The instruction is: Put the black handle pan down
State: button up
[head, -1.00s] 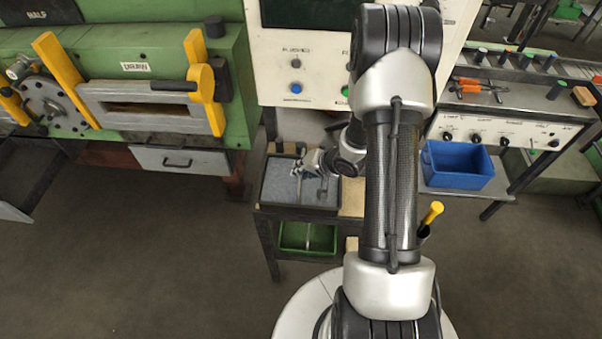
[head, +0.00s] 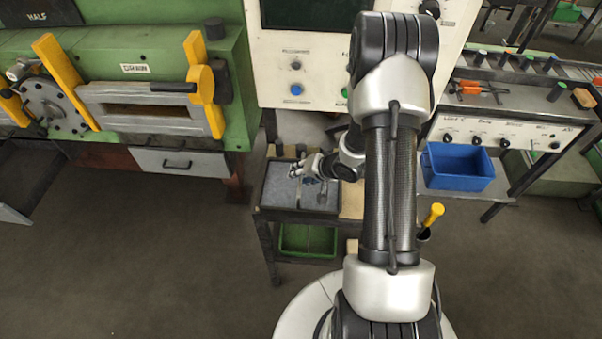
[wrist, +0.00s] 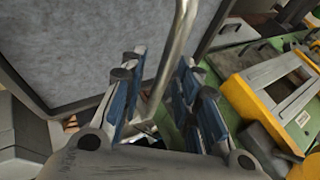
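My gripper (wrist: 160,88) shows in the wrist view with its blue-padded fingers apart. A bare metal rod (wrist: 179,40), perhaps the shaft of the pan, runs down between the fingers, with gaps on both sides. Its lower end is hidden by the gripper. In the head view my gripper (head: 303,168) is low over the grey-lined tray (head: 276,193) on the small stand. A thin dark handle-like piece (head: 300,150) shows at the tray's back edge, beside the gripper. The pan's bowl cannot be made out. The tray's grey lining (wrist: 95,45) also shows in the wrist view.
The green furnace (head: 160,65) with yellow arms stands at left. A white control panel (head: 290,75) rises behind the stand. A green bin (head: 307,240) sits below the tray. The floor at left is open.

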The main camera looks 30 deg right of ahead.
jog(key=shift+r, duration=0.1)
jog(key=shift+s+r, duration=0.1)
jog(key=shift+r, duration=0.15)
jog(key=p+v, duration=0.4)
jog(key=v, duration=0.7)
notch_tip(320, 180, up, 21)
jog(key=s+n+g+h, duration=0.1)
jog(key=s+n+h, duration=0.1)
jog(key=n+h, duration=0.3)
jog(key=s+a+r+n+g+y, duration=0.1)
jog(key=s+a+r, duration=0.2)
jog(key=s+a, duration=0.5)
jog(key=s+a+r+n+g+y, duration=0.1)
jog(key=s+a+r+n, duration=0.1)
jog(key=s+a, duration=0.6)
jog(key=shift+s+a+r, duration=0.3)
jog(key=shift+s+r, duration=0.15)
jog(key=shift+r, duration=0.4)
